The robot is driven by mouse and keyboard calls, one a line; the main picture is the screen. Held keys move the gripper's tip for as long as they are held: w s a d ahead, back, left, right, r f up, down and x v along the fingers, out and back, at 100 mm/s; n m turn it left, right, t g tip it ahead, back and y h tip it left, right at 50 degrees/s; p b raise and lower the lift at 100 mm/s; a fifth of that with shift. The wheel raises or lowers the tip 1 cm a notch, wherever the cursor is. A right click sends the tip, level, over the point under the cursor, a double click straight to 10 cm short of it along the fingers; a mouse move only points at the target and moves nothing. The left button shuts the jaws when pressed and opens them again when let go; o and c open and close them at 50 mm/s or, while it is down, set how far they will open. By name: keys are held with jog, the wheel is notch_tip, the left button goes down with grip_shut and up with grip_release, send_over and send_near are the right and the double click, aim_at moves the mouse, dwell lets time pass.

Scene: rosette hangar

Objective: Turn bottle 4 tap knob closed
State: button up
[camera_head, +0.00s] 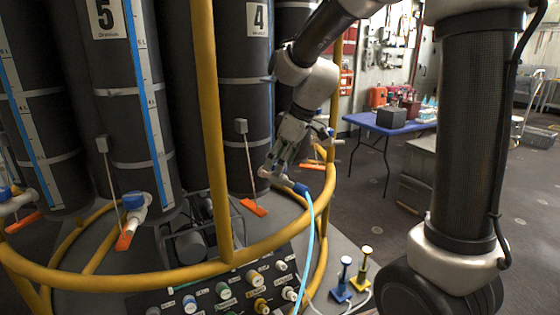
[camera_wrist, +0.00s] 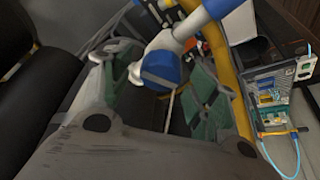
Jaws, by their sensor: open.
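Bottle 4 (camera_head: 243,100) is a tall dark cylinder with a white "4" label, standing behind the yellow rail. Its white tap (camera_head: 270,175) sticks out low on the right, with a blue fitting and a light blue hose (camera_head: 312,225). My gripper (camera_head: 280,160) reaches down over this tap from above. In the wrist view the blue tap knob (camera_wrist: 162,70) on its white stem lies between the two green-padded fingers (camera_wrist: 158,98). The fingers are spread, with visible room beside the knob. In the head view the knob is mostly hidden by my gripper.
Yellow rails (camera_head: 210,130) ring the bottles, with one upright left of my gripper. Bottle 5 (camera_head: 125,90) stands left, with its own blue-knobbed tap (camera_head: 135,203). A valve panel (camera_head: 225,295) is below. A blue table (camera_head: 385,122) stands behind; open floor is at right.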

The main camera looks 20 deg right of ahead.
jog(key=c, duration=1)
jog(key=shift+m+t+h, duration=0.4)
jog(key=shift+m, duration=1)
jog(key=o, duration=1)
jog(key=shift+r, duration=0.15)
jog(key=v, duration=1.1)
jog(key=shift+s+r, duration=0.15)
jog(key=shift+r, duration=0.2)
jog(key=shift+d, duration=0.15)
